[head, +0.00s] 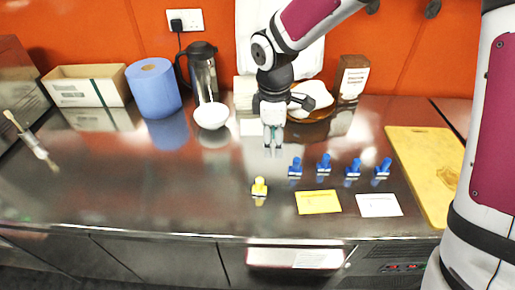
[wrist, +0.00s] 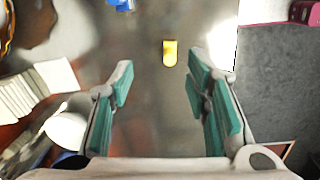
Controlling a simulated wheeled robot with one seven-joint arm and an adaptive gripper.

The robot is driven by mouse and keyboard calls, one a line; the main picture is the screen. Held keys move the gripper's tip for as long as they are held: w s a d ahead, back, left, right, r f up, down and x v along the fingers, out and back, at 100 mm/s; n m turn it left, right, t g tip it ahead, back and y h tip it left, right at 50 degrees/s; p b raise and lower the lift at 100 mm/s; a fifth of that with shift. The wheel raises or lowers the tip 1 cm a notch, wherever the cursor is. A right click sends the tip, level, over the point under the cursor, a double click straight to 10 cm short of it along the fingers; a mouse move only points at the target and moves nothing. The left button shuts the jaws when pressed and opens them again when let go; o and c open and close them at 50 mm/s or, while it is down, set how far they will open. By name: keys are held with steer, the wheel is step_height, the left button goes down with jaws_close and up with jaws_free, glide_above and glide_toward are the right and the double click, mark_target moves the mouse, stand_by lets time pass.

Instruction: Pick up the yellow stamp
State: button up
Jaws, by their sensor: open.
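The yellow stamp (head: 259,188) stands on the steel counter near its front edge, in the middle of the head view. In the wrist view the yellow stamp (wrist: 170,53) shows ahead of the fingers and between their lines, apart from them. My gripper (head: 273,143) points down above the counter, behind the stamp as the head view shows it. Its teal-padded fingers are apart and empty in the wrist view (wrist: 164,100). Several blue stamps (head: 325,163) stand in a row to the right of the yellow stamp.
A yellow card (head: 318,202) and a white card (head: 379,205) lie right of the yellow stamp. A cutting board (head: 425,165) is at the right. A white bowl (head: 211,115), blue roll (head: 154,88) and flask (head: 202,70) stand at the back. The counter's left front (head: 130,190) is clear.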

mark_target(259, 180)
steer(key=a+f, duration=0.1)
steer(key=f, duration=0.3)
steer(key=a+f+n+p, duration=0.1)
steer(key=f, duration=0.2)
steer(key=a+f+n, duration=0.1)
steer(key=a+f, duration=0.1)
steer(key=f, duration=0.2)
steer(key=shift+f+g+y+p, duration=0.3)
steer(key=shift+f+p, duration=0.05)
steer(key=shift+p, duration=0.05)
steer(key=f, duration=0.1)
steer(key=f+p, duration=0.1)
steer(key=f, duration=0.2)
steer(key=shift+s+d+f+p, duration=0.1)
steer(key=shift+s+f+p, duration=0.05)
steer(key=shift+s+p, duration=0.15)
steer(key=shift+w+f, duration=0.1)
steer(key=shift+f, duration=0.4)
jaws_close()
